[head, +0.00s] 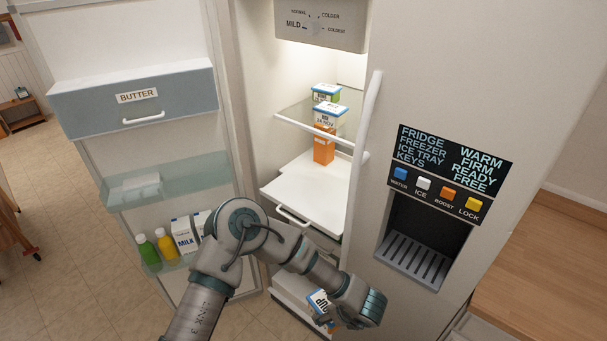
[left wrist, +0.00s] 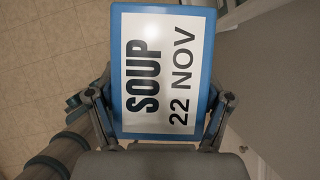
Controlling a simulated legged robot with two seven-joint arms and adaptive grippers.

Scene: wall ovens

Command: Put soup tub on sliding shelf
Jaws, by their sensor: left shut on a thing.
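The soup tub (left wrist: 160,70) fills the middle of the left wrist view, its blue-rimmed white lid reading "SOUP 22 NOV". My left gripper (left wrist: 158,110) is shut on it, a finger at each side. In the head view, the tub (head: 318,301) shows partly at the bottom, beside my left gripper (head: 333,321), lower in the picture than the sliding shelf. The white sliding shelf (head: 312,194) is in the open fridge, appearing pulled out, with a handle on its front. An orange carton (head: 324,150) stands at its back; its front part is bare. My right gripper is not in view.
Above is a glass shelf (head: 290,115) with tubs (head: 326,93) on it. The open fridge door (head: 190,195) at left holds a butter compartment (head: 140,98), bottles and milk (head: 181,236). The closed right door (head: 440,60) has a long handle (head: 366,115) beside the opening.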

